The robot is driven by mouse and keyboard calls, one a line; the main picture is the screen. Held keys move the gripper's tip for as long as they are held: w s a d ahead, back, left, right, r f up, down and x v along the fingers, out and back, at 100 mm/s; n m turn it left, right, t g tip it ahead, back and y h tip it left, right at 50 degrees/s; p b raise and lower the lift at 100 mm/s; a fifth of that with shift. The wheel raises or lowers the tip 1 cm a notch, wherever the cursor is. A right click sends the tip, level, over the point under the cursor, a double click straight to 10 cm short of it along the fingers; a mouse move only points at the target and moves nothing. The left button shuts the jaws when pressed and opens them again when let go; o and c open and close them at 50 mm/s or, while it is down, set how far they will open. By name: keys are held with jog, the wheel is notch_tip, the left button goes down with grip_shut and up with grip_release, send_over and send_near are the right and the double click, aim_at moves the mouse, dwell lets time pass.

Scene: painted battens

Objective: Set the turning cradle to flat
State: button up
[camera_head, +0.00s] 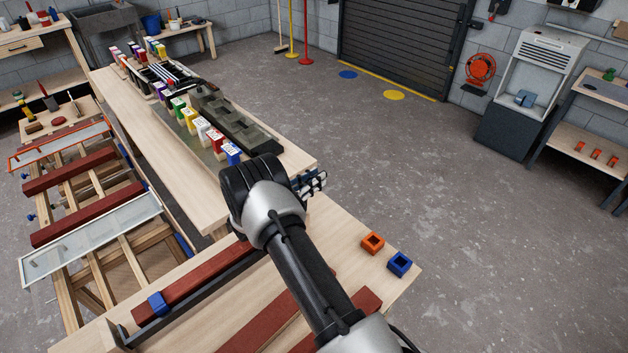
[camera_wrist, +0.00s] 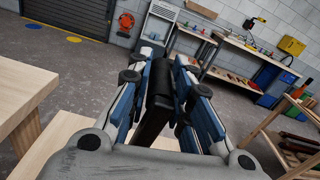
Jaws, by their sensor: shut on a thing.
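What looks like the turning cradle, a dark rail (camera_head: 208,303) alongside a red batten (camera_head: 190,292) with a blue clamp (camera_head: 157,304), is on the near bench. Its far end is hidden behind my arm, so I cannot read its angle well. My gripper (camera_head: 313,183) is beyond the wrist, above the bench's far end, mostly hidden by my arm. In the wrist view my gripper (camera_wrist: 168,100) is shut on a black bar-shaped piece (camera_wrist: 158,95) between its blue pads. I cannot tell whether this piece is the cradle's handle.
Orange (camera_head: 372,243) and blue (camera_head: 400,263) square blocks stand at the near bench's right corner. A long bench (camera_head: 140,115) beyond carries coloured numbered blocks and dark trays. A rack with red battens (camera_head: 75,172) is at left.

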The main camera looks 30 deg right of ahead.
grip_shut()
